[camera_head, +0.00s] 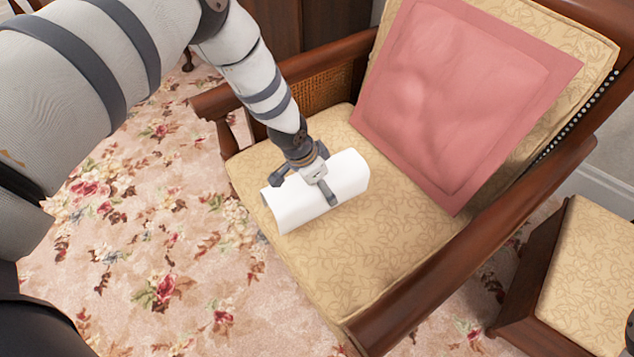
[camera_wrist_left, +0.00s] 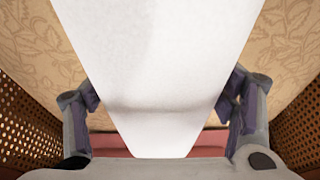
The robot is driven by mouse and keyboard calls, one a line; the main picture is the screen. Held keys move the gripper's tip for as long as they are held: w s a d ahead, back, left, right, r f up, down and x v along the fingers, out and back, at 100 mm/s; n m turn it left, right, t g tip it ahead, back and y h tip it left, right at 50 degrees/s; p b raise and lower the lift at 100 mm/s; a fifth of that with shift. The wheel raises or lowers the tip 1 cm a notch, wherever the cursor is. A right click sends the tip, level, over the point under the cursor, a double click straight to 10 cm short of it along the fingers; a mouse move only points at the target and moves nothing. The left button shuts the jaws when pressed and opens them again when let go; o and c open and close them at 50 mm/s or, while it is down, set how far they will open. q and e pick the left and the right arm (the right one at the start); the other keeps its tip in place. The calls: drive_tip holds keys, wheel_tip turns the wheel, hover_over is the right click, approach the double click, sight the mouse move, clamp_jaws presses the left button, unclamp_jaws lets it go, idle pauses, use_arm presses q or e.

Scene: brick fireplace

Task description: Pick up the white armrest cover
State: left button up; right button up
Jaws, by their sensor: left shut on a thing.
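The white armrest cover (camera_head: 345,178) is a curved white piece over the beige seat cushion of the wooden armchair. In the head view my left gripper (camera_head: 322,187) reaches down from above and is shut on the cover near its middle. In the left wrist view the white cover (camera_wrist_left: 155,60) fills the centre, between the two fingers (camera_wrist_left: 165,105). I cannot tell whether the cover touches the seat or is slightly above it.
A pink square cushion (camera_head: 460,95) leans against the chair's backrest. The wooden armrests (camera_head: 290,75) flank the seat. A matching footstool or seat (camera_head: 590,280) stands at the lower right. Floral carpet (camera_head: 150,240) lies open to the left.

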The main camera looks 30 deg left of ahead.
use_arm(q)
wheel_tip(320, 180, up, 28)
drive_tip(key=p, duration=0.5)
use_arm(e)
drive_tip(key=shift+t, duration=0.5)
drive_tip(key=v, duration=0.5)
drive_tip(key=shift+w+r, duration=0.1)
drive_tip(key=shift+w, duration=0.25)
